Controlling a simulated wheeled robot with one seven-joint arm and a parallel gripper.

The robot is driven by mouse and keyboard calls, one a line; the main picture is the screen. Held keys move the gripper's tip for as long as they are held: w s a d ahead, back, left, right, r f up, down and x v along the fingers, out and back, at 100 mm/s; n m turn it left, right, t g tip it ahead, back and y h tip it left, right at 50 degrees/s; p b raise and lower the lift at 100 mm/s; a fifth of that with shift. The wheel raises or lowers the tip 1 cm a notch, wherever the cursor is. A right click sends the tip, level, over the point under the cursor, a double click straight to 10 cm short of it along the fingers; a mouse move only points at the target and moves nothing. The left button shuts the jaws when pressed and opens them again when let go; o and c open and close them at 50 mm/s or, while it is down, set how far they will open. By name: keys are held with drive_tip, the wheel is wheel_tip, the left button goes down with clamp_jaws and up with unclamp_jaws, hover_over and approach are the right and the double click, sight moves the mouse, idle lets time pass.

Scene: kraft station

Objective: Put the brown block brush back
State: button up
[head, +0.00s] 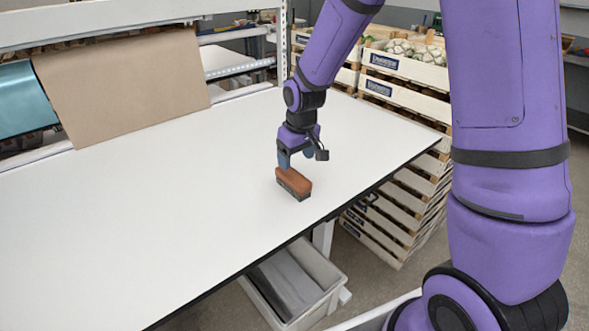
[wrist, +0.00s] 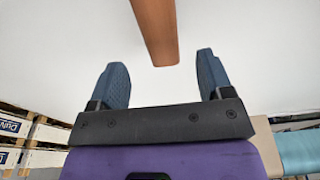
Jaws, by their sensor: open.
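The brown block brush (head: 293,181) has a brown wooden back and a dark underside. It is on or just above the white table (head: 130,215), right of its middle. In the wrist view the brush's brown back (wrist: 157,28) reaches in from the top edge, centred between the fingers and beyond their tips. My gripper (head: 296,158) is right at the brush in the head view, pointing down. In the wrist view my gripper (wrist: 162,78) has its two blue fingers wide apart with nothing between them. The far end of the brush is cut off there.
A brown paper roll (head: 125,85) and a blue roll (head: 25,97) are at the table's back left. Stacked wooden crates (head: 405,95) stand beyond the right edge. A white bin (head: 292,285) is below the front edge. The table's left side is clear.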

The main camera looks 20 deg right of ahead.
drive_tip(key=shift+s+d+r, duration=0.1)
drive_tip(key=shift+s+r, duration=0.1)
drive_tip(key=shift+r, duration=1.1)
drive_tip(key=s+d+r+m+t, duration=0.1)
drive_tip(key=s+d+r, duration=0.1)
drive_tip(key=s+r, duration=0.7)
drive_tip(key=s+d+r+m+t, duration=0.1)
drive_tip(key=s+d+r+t, duration=0.15)
drive_tip(key=s+r, duration=0.65)
drive_tip(key=s+d+r+m, duration=0.1)
drive_tip(key=s+r, duration=0.2)
drive_tip(key=s, duration=0.6)
drive_tip(key=shift+s+d+r+m, duration=0.3)
drive_tip(key=shift+d, duration=0.1)
